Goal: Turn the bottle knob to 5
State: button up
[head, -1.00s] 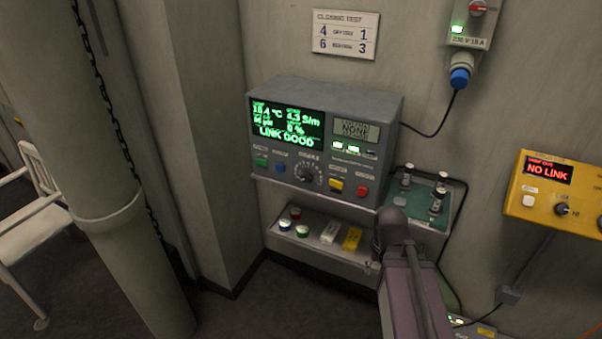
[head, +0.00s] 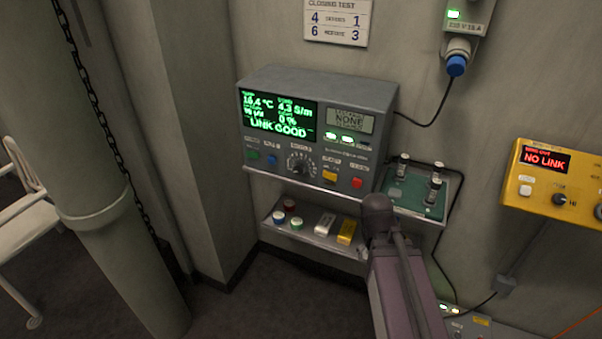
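The round dark knob (head: 300,163) with a pale scale around it sits in the lower middle of the front of a grey console (head: 350,92). I take it to be the bottle knob, but its label and numbers are too small to read. I cannot tell which number it points at. The console's green screen (head: 278,114) reads LINK GOOD, and a small grey display (head: 350,120) reads NONE. My arm comes up from the bottom, right of and below the console. My gripper does not show.
Green and blue buttons lie left of the knob; a yellow button (head: 330,175) and a red button (head: 357,183) lie right. A lower shelf (head: 308,238) holds several small items. A green tray (head: 407,205) with dark-and-silver pieces stands right. A yellow NO LINK box (head: 548,205) hangs farther right.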

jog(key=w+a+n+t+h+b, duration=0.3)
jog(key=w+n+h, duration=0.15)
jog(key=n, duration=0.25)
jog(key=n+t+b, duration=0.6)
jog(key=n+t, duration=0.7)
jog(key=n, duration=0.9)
send_near(298, 170)
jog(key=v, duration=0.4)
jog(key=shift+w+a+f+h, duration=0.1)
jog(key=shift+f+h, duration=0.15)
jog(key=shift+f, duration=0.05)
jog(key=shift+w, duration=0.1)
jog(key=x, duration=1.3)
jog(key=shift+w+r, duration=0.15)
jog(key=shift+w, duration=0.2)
